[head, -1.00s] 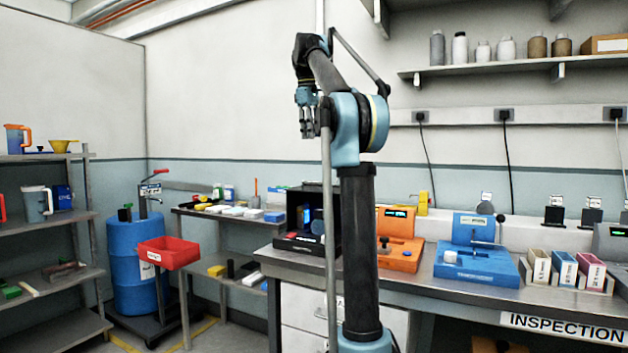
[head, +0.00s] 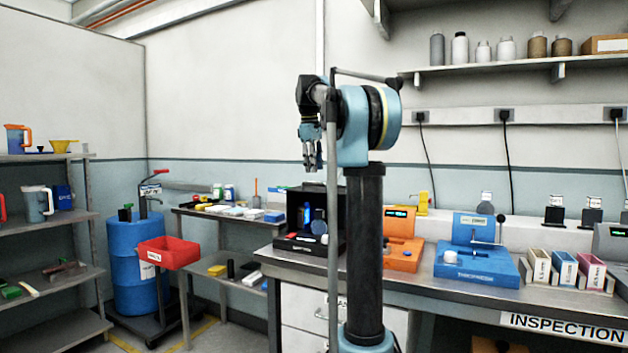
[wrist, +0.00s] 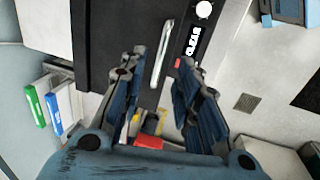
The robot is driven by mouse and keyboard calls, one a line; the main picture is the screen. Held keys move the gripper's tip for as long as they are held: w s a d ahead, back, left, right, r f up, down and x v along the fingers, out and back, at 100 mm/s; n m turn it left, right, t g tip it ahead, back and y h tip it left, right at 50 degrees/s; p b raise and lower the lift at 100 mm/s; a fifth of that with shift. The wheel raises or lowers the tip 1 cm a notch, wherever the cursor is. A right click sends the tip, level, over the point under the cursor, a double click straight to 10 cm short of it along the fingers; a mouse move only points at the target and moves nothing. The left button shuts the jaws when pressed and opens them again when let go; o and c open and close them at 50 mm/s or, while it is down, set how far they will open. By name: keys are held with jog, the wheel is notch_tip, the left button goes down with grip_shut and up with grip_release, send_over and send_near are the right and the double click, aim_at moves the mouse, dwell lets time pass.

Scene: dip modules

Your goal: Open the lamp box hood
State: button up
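The black lamp box (head: 335,205) stands at the left end of the bench in the head view. Its front looks open, with blue and red items inside; my arm column hides part of its right side. In the wrist view the box (wrist: 115,40) shows as a dark surface with a pale bar handle (wrist: 162,55) and a "CLEAR" label. My gripper (head: 311,168) hangs above the box, fingers down. In the wrist view its fingers (wrist: 163,56) are apart, one on either side of the handle in the picture, with nothing held. I cannot tell how far above the handle they are.
An orange device (head: 400,256) and a blue device (head: 476,266) stand right of the box. A side table (head: 225,225) with small items is on the left, behind a red bin (head: 168,252). The space above the bench is open.

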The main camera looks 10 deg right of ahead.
aim_at(314, 182)
jog(key=shift+w+d+f, duration=0.1)
jog(key=shift+w+f, duration=0.05)
jog(key=shift+f, duration=0.65)
jog(key=shift+w+d+f, duration=0.1)
jog(key=shift+f, duration=0.65)
jog(key=shift+w+d+f, duration=0.1)
jog(key=shift+w+f, duration=0.05)
jog(key=shift+f, duration=0.65)
jog(key=shift+c, duration=0.6)
grip_shut()
